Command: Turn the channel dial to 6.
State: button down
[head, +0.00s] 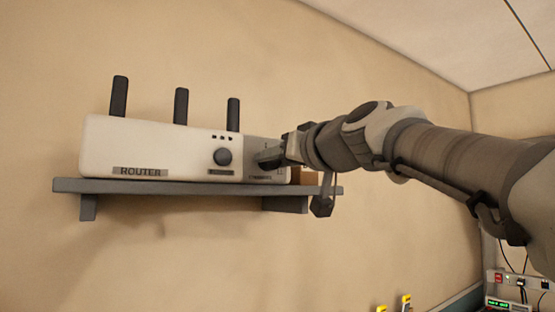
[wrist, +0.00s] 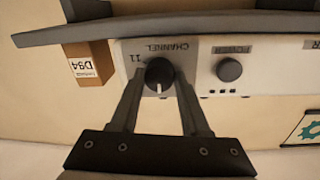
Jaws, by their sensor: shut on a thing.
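The channel dial (wrist: 159,70) is a round black knob on the grey panel of the white router (head: 130,140). The wrist view shows it upside down, under the label CHANNEL, with "11" to its left. Its white pointer mark points down in the wrist view. The other panel numbers are hidden or too small to read. My gripper (wrist: 159,82) is shut on the dial, one finger on each side. In the head view my gripper (head: 266,158) covers most of the dial.
The router stands on a grey wall shelf (head: 130,187) and has three black antennas on top. A second round knob, the power knob (head: 222,156), sits beside the channel panel. A small brown box labelled D94 (wrist: 88,65) stands on the shelf on the panel's other side.

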jog(key=shift+m, duration=0.3)
jog(key=m+g+p, duration=0.1)
jog(key=m+p, duration=0.1)
jog(key=m, duration=0.8)
jog(key=shift+w+d+m, duration=0.1)
jog(key=shift+m, duration=0.2)
dwell(0.3)
jog(key=shift+c, duration=1.9)
grip_release()
jog(key=b+v, duration=0.3)
jog(key=v, duration=1.4)
jog(key=shift+d+b, duration=0.15)
jog(key=shift+b, duration=0.15)
